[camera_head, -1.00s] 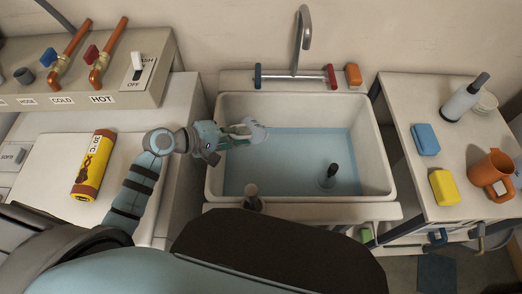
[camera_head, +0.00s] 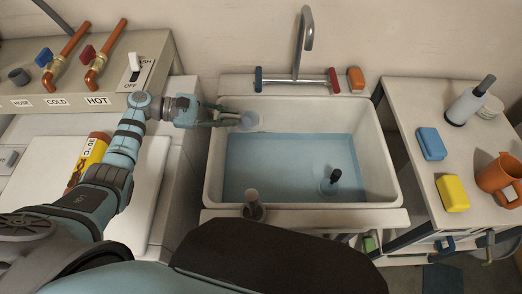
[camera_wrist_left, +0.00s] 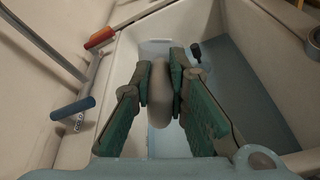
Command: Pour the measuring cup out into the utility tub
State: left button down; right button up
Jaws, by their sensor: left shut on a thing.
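The measuring cup (camera_head: 250,122) is small, pale and translucent, and is held at the far left corner of the utility tub (camera_head: 390,180). My left gripper (camera_head: 236,118) reaches in from the left over the tub's left rim. In the left wrist view its fingers (camera_wrist_left: 160,90) are shut on a pale, rounded part of the cup (camera_wrist_left: 158,115). The cup's tilt and contents cannot be told. The tub is white, with blue water (camera_head: 280,165) in it. My right gripper is not in view.
A faucet (camera_head: 304,45) rises behind the tub. A dark-handled object (camera_head: 331,180) stands in the water, and a grey-topped post (camera_head: 253,205) is at the front rim. The right table holds an orange mug (camera_head: 495,175), a blue sponge (camera_head: 431,144) and a yellow sponge (camera_head: 453,193).

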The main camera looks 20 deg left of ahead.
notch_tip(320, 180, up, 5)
jog(key=p, duration=0.4)
pick_arm(q)
jog(key=w+a+r+n+h+b, duration=0.1)
jog(key=w+a+r+n+b, duration=0.1)
jog(key=r, duration=0.4)
jog(key=w+a+r+n+h+b, duration=0.2)
jog(key=r+n+b, duration=0.1)
jog(key=r, duration=0.3)
jog(key=shift+r+b, duration=0.4)
jog(key=shift+b, duration=0.45)
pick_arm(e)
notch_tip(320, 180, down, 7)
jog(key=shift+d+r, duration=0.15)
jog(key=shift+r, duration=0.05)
pick_arm(q)
jog(key=shift+r, duration=0.1)
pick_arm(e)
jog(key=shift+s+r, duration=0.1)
